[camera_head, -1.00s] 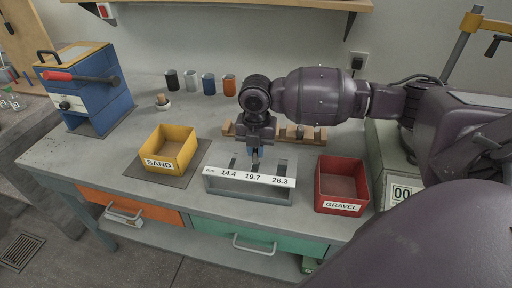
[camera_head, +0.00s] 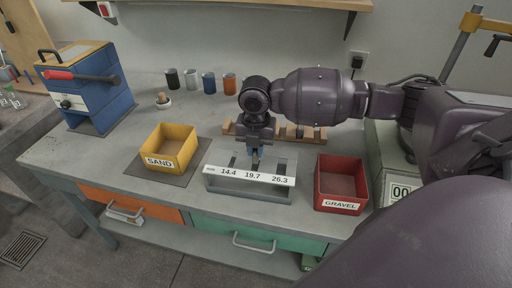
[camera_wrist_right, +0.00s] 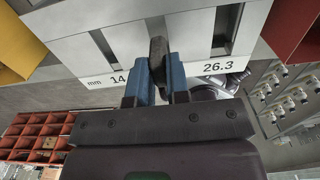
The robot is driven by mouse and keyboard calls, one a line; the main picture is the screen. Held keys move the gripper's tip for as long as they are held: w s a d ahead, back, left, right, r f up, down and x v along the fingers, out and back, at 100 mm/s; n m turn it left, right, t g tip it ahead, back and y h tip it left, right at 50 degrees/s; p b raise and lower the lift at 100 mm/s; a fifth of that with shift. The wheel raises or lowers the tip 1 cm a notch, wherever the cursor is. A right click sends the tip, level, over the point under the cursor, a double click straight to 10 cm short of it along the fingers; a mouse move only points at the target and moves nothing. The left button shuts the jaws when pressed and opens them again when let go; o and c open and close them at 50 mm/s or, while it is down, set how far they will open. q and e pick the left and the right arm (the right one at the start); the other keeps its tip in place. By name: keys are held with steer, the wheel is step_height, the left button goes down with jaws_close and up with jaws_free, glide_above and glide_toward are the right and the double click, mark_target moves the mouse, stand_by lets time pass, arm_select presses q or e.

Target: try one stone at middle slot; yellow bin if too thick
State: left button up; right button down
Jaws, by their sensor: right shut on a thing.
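My right gripper (camera_head: 256,153), with blue fingertips, is shut on a dark grey stone (camera_wrist_right: 157,52) over the slot gauge (camera_head: 225,187). The gauge is a grey box with three slots marked 14.4, 19.7 and 26.3 mm. In the wrist view the stone stands upright between the fingers, in line with the middle slot; the fingers cover much of the 19.7 label. I cannot tell how far the stone sits in the slot. The yellow bin (camera_head: 183,158), marked SAND, stands left of the gauge on a dark mat. My left gripper is not in view.
A red GRAVEL bin (camera_head: 341,204) stands right of the gauge. Behind my gripper is a wooden rack (camera_head: 307,134), partly hidden. Several cups (camera_head: 209,83) and a blue machine (camera_head: 95,100) stand at the back and left.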

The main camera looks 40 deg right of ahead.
steer(key=shift+f, duration=0.3)
stand_by(0.5)
steer(key=shift+f, duration=0.5)
stand_by(0.5)
steer(key=shift+f, duration=0.15)
stand_by(0.4)
stand_by(0.4)
steer(key=c, duration=1)
jaws_free()
step_height(320, 180, up, 10)
steer(key=shift+f+p, duration=0.2)
steer(key=shift+p, duration=0.3)
steer(key=shift+r, duration=0.6)
